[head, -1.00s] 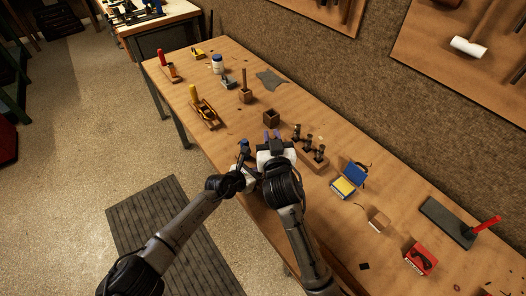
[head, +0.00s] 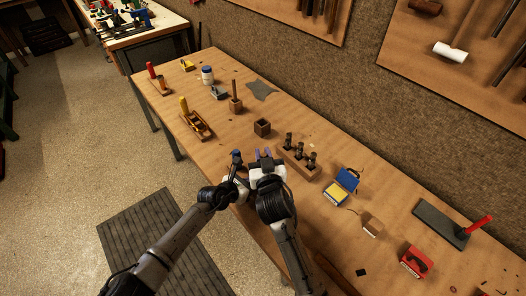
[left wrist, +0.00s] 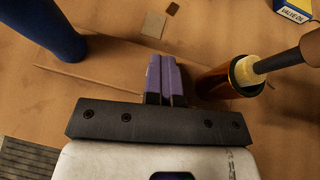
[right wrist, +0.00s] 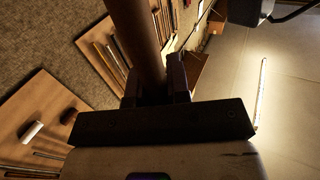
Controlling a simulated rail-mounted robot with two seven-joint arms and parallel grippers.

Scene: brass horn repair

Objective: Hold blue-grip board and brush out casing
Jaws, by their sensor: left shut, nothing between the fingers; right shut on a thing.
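In the left wrist view a thick blue grip (left wrist: 45,28) stands at the upper left; it also shows in the head view (head: 237,157). A brass, amber-coloured casing (left wrist: 222,82) is at the right, its open end facing me. A dark rod (left wrist: 277,62) with a brown handle (left wrist: 311,46) runs to its mouth, where a pale brush head shows. My left gripper (left wrist: 160,78) is shut and empty, between the grip and the casing. My right gripper (head: 264,154) is shut on the brown brush handle (right wrist: 137,38).
Beyond my grippers stand a valve block (head: 301,160) and a small wooden box (head: 262,128). To the right are a blue and yellow box (head: 338,194), a red box (head: 415,263) and a grey board (head: 440,222).

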